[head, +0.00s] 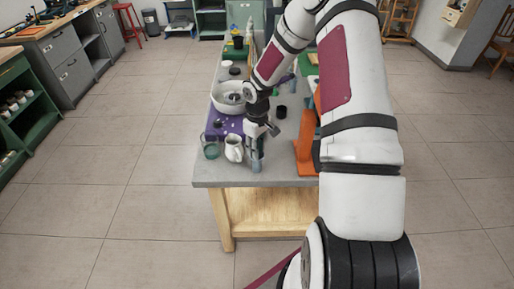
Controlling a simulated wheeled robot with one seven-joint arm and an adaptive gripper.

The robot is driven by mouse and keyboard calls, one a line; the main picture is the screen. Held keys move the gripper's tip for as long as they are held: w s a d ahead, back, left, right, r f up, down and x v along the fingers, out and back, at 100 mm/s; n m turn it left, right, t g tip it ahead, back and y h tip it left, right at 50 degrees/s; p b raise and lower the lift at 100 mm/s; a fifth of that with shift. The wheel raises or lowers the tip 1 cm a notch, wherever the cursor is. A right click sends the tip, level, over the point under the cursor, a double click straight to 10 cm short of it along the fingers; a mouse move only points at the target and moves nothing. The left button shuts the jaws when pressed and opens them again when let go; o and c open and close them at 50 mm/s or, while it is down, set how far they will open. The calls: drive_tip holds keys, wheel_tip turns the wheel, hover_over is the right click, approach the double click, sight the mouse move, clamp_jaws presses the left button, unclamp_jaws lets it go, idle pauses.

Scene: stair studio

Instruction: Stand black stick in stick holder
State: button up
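My gripper (258,142) is at the near end of the grey table, pointing down. It is small and partly covered by its own links, so whether its fingers are open or closed does not show. Directly below it, close to the table's front edge, is an upright blue-grey cylinder (257,163). It may be the stick holder, but I cannot tell for sure. Contact between the gripper and this cylinder is unclear. I cannot make out the black stick; it may be hidden by my gripper or arm.
Left of my gripper stand a white pitcher (234,149) and a green glass (211,149), by a purple mat (215,130). A white bowl (222,103) stands behind. An orange stand (304,157) is on the right. A black cup (281,112) is farther back. The table (215,178) is crowded.

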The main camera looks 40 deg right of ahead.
wheel_tip(320, 180, up, 13)
drive_tip(key=shift+f+b, duration=0.2)
drive_tip(key=shift+b, duration=0.45)
drive_tip(key=s+a+r+t+h, duration=0.1)
drive_tip(key=s+a+r, duration=0.2)
drive_tip(key=r, duration=0.3)
drive_tip(key=s+a+r+m, duration=0.1)
drive_tip(key=s+a+r, duration=0.15)
drive_tip(key=r, duration=0.25)
drive_tip(key=s+a+r+t+h, duration=0.1)
drive_tip(key=s+a+r, duration=0.25)
drive_tip(key=r, duration=0.25)
drive_tip(key=s+a+r+m+t+y, duration=0.1)
drive_tip(key=s+a+r, duration=0.2)
drive_tip(key=s, duration=0.4)
drive_tip(key=s+a+r+m+t+y, duration=0.1)
drive_tip(key=s+a+r+t, duration=0.1)
drive_tip(key=s+a, duration=0.4)
drive_tip(key=shift+s+r+t, duration=0.3)
drive_tip(key=shift+s+r, duration=0.15)
drive_tip(key=shift+r, duration=0.4)
drive_tip(key=shift+w+f, duration=0.2)
drive_tip(key=shift+w, duration=0.05)
